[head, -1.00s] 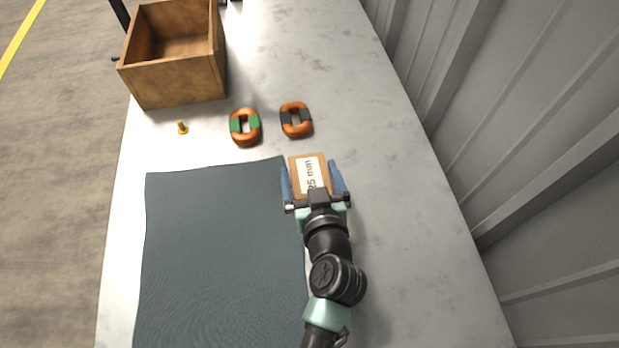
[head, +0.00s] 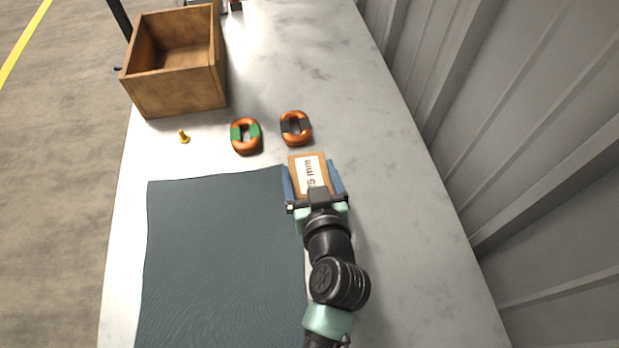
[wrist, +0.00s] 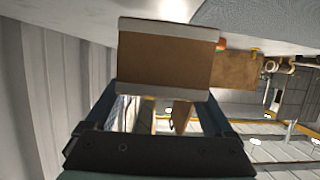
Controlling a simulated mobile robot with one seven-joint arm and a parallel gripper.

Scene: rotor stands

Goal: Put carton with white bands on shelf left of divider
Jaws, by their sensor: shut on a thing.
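A brown carton (head: 309,175) with a white label reading "mm" is between the two blue fingers of my gripper (head: 313,180), above the table at the right edge of the dark mat. In the wrist view the carton (wrist: 168,62) shows a plain brown face with white bands along two opposite edges. My gripper is shut on it, one finger on each side; the wrist view shows the gripper (wrist: 160,115) too. I cannot make out a shelf or divider for certain in either view.
The dark mat (head: 225,260) lies left of my arm. Two orange rings, one with green (head: 245,136) and one with dark bands (head: 296,128), lie ahead, with a small yellow piece (head: 184,137). An open wooden box (head: 180,95) stands far left. A ribbed wall (head: 520,150) borders the right.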

